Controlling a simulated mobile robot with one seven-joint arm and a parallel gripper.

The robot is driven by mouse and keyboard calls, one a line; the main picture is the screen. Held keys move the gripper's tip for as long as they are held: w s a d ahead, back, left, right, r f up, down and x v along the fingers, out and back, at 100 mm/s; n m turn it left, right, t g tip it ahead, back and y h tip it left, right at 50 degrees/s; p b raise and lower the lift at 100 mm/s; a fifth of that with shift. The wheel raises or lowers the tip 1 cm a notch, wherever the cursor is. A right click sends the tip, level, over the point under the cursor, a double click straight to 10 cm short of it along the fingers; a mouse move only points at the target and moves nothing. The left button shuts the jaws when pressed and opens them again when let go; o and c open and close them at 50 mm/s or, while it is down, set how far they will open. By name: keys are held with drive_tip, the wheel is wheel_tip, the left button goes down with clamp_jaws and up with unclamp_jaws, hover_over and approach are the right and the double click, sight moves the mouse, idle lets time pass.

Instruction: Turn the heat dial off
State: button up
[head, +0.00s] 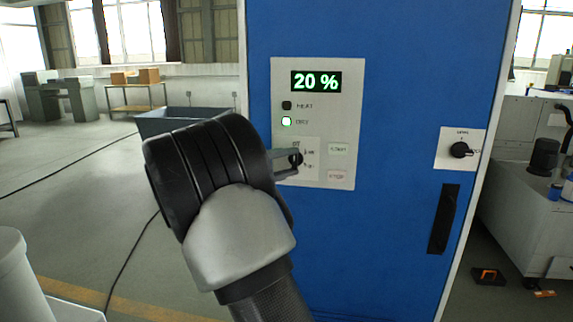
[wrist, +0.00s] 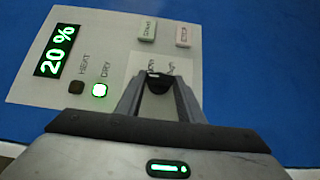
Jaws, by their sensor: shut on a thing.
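The control panel (head: 342,110) is a light plate on a blue cabinet door. Its display (head: 316,82) reads 20 %. The HEAT lamp (head: 287,105) is dark and the DRY lamp (head: 287,121) is lit; in the wrist view the DRY lamp (wrist: 99,90) glows green-white. A small black dial (wrist: 160,82) sits on a pale plate below the lamps. My gripper (head: 295,158) is shut on this dial, one finger on each side, and shows so in the wrist view too. The marks around the dial are too small or covered to read.
A START button (head: 338,149) and a STOP button (head: 337,176) sit right of the dial. A black rotary knob (head: 460,149) and a black handle (head: 443,218) are farther right on the cabinet. A grey bin (head: 185,118) stands behind my arm; the floor at left is open.

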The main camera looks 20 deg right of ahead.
drive_tip(key=shift+d, duration=0.1)
idle(0.4)
drive_tip(key=o, duration=1.1)
drive_tip(key=shift+c, duration=0.2)
drive_tip(key=s+a+p, duration=0.1)
drive_tip(key=s+a, duration=0.2)
drive_tip(key=a, duration=1.4)
drive_tip(key=shift+s+p, duration=0.15)
drive_tip(key=shift+p, duration=0.15)
drive_tip(key=shift+f, duration=0.1)
